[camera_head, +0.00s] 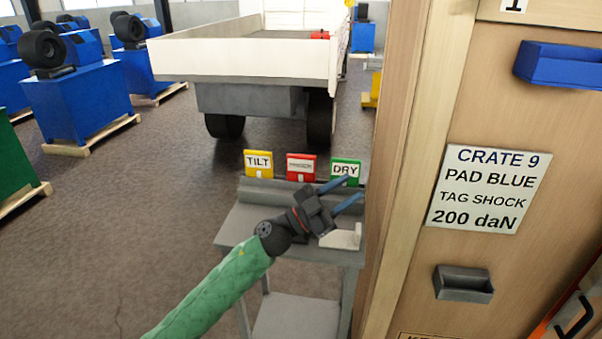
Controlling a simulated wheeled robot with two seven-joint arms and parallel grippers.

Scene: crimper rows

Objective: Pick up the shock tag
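Three tags stand in a row at the back of a grey cart (290,313). The yellow tag (258,163) reads TILT and the green tag (345,171) reads DRY. The red tag (300,167) stands between them; its small label is too blurred to read. My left gripper (351,190) is above the cart's right side, its two blue fingers spread with nothing between them. In the picture its fingertips lie just below the green tag and to the right of the red tag. I cannot tell whether it touches a tag. My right gripper is not in view.
A wooden crate (405,150) stands close on the right. Its sign (488,188) reads CRATE 9, PAD BLUE, TAG SHOCK, 200 daN. A blue bin (560,66) and a dark bin (463,284) are on it. A white truck bed (240,55) and blue machines (80,100) stand behind; open floor lies left.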

